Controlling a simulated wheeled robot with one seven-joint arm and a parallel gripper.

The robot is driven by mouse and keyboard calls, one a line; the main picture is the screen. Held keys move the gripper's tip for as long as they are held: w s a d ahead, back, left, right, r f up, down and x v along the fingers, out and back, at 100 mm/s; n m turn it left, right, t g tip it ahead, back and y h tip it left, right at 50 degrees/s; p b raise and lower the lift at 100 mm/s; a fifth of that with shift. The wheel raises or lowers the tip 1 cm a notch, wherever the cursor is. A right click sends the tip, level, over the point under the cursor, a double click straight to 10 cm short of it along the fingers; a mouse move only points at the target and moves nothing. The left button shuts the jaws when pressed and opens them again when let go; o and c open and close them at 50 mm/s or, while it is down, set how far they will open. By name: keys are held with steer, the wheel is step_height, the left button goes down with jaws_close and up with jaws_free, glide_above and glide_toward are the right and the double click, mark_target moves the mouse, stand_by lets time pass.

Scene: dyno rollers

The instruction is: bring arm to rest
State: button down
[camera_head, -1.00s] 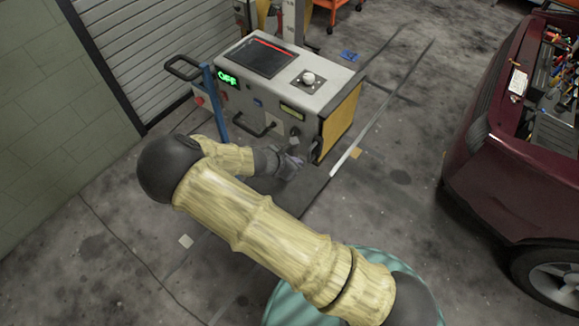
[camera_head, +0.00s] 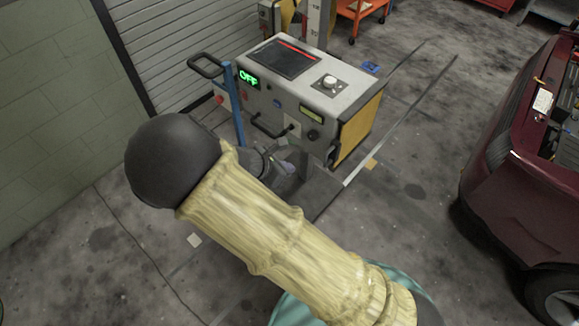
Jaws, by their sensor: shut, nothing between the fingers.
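My arm, in yellow sleeves with a black elbow, is bent and fills the lower middle of the view. My gripper (camera_head: 279,162) shows only in part, small and grey, beyond the upper edge of the arm. It is shut and holds nothing that I can see. It is in front of the lower front of the grey control cabinet (camera_head: 310,75), with a gap that I cannot judge. The cabinet has a dark screen, a white knob and a green sign that reads OFF.
A dark red car (camera_head: 525,190) with an open engine bay stands at the right. A shutter (camera_head: 170,55) and a tiled wall (camera_head: 50,120) are at the left. An orange cart (camera_head: 358,15) is at the back. The floor (camera_head: 420,160) between cabinet and car is mostly clear.

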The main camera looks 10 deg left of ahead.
steer(key=shift+w+d, duration=0.1)
steer(key=shift+d, duration=0.1)
steer(key=s+d+r+m+g+y, duration=0.1)
steer(key=s+d+r+m+y, duration=0.1)
steer(key=d+m, duration=0.5)
steer(key=s+d+r+m+g+y, duration=0.1)
steer(key=s+d+r+m, duration=0.3)
steer(key=m, duration=0.7)
steer(key=s+d+r+m+g+y, duration=0.1)
steer(key=s+d+r+m+y, duration=0.2)
steer(key=d+r+m, duration=0.4)
steer(key=s+d+m, duration=0.1)
steer(key=d+m, duration=0.1)
steer(key=d, duration=0.2)
steer(key=shift+d+g, duration=0.4)
steer(key=shift+w+f, duration=0.1)
